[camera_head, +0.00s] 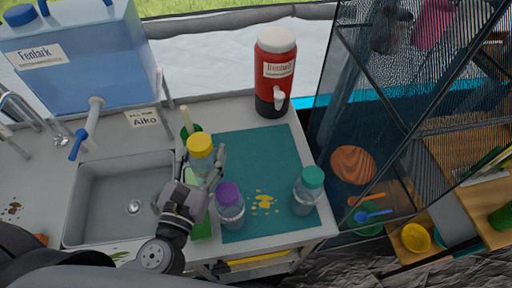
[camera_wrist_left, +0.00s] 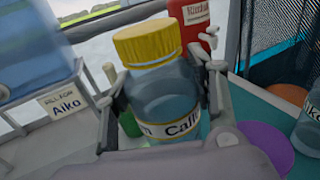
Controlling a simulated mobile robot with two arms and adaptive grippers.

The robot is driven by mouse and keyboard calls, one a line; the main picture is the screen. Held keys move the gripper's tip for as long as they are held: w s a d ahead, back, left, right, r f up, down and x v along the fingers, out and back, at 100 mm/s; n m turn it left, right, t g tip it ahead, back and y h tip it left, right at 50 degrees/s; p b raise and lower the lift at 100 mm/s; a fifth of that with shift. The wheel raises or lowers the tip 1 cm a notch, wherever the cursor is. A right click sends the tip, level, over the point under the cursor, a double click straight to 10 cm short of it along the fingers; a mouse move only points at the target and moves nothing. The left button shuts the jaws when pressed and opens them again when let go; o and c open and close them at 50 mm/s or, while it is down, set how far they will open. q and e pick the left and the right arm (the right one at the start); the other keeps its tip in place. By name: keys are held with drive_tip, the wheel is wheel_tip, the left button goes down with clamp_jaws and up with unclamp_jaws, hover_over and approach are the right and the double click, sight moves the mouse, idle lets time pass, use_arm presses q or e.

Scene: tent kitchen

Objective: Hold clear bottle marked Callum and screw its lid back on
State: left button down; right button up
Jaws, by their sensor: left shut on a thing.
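The clear bottle marked Callum (camera_wrist_left: 168,100) stands upright between the fingers of my left gripper (camera_head: 203,167), which is shut on it. Its yellow lid (camera_head: 200,145) sits on top and also shows in the left wrist view (camera_wrist_left: 147,44). I cannot tell how tightly the lid is screwed on. The label reads "Call" before a finger side cuts it off. The bottle's body (camera_head: 200,166) is partly hidden by the gripper in the head view. My right gripper is not in view.
A purple-lidded bottle (camera_head: 230,208) stands just right of my left wrist. A teal-lidded bottle (camera_head: 307,194) stands on the teal mat (camera_head: 256,152), which has yellow spots. A red dispenser (camera_head: 275,75) is behind. The sink (camera_head: 112,212) is left, under a blue water container (camera_head: 75,62).

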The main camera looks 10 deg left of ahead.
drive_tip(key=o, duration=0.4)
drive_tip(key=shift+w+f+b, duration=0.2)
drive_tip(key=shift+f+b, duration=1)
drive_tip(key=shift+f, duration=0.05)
use_arm(q)
drive_tip(key=w+d+r+m+h, duration=0.2)
drive_tip(key=w+r, duration=0.4)
drive_tip(key=w, duration=0.3)
drive_tip(key=w+d+r+m+g+h+b, duration=0.1)
drive_tip(key=w+d+r+h, duration=0.3)
drive_tip(key=w, duration=0.5)
drive_tip(key=shift+w+d+r+m+h, duration=0.3)
drive_tip(key=shift+d+r+m+h, duration=0.1)
drive_tip(key=shift+d+r+m, duration=0.4)
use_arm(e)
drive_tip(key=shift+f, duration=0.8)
use_arm(q)
drive_tip(key=shift+a+b, duration=0.15)
drive_tip(key=shift+b, duration=0.15)
